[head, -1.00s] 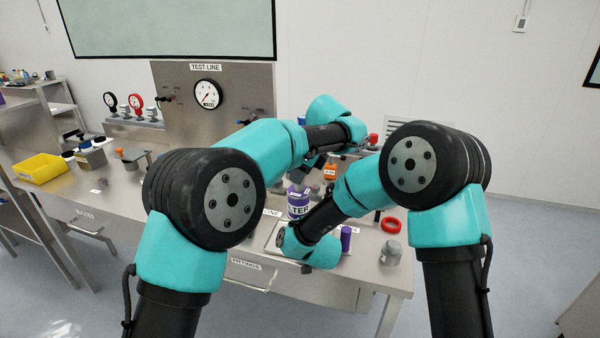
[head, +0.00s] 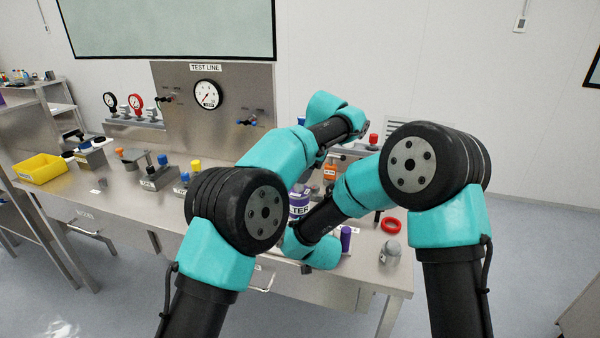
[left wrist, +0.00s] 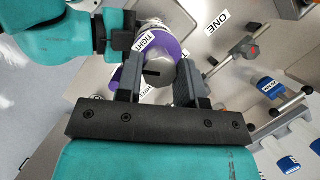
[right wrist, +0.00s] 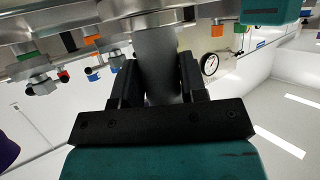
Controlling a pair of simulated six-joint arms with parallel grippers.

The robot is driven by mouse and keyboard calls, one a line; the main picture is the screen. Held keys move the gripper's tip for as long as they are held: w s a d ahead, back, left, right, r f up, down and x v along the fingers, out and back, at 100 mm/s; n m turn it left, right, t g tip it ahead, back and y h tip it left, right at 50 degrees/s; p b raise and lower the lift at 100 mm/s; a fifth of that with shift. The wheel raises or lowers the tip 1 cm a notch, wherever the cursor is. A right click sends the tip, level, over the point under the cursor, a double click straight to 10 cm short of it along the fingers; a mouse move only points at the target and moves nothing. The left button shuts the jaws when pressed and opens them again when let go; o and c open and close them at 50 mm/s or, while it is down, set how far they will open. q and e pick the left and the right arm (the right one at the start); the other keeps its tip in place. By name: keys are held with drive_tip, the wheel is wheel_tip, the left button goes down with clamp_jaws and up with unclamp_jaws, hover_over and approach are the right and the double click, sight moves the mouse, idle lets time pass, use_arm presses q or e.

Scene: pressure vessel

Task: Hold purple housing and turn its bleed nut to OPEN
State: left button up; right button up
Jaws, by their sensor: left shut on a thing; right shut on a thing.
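The purple housing (head: 299,203), with a white lettered band, stands on the bench, partly behind my right arm in the head view. In the left wrist view its purple top (left wrist: 174,48) bears a label reading TIGHT. The grey hexagonal bleed nut (left wrist: 156,74) has a dark slot and lies between the fingers of my left gripper (left wrist: 157,80), which is shut on it. My right gripper (right wrist: 158,78) is shut on a grey piece (right wrist: 158,50) that seems part of the housing. In the left wrist view its dark fingers meet the housing's side. The head view hides both grips.
A yellow bin (head: 40,168) is far left. The test panel (head: 225,100) with a gauge rises behind.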

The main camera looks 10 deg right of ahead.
use_arm(q)
drive_tip(key=n+g, duration=0.1)
drive_tip(key=n, duration=0.2)
drive_tip(key=n+g+h, duration=0.1)
drive_tip(key=n, duration=0.2)
drive_tip(key=shift+w, duration=0.1)
idle(0.5)
drive_tip(key=o, duration=0.9)
drive_tip(key=shift+o, duration=0.2)
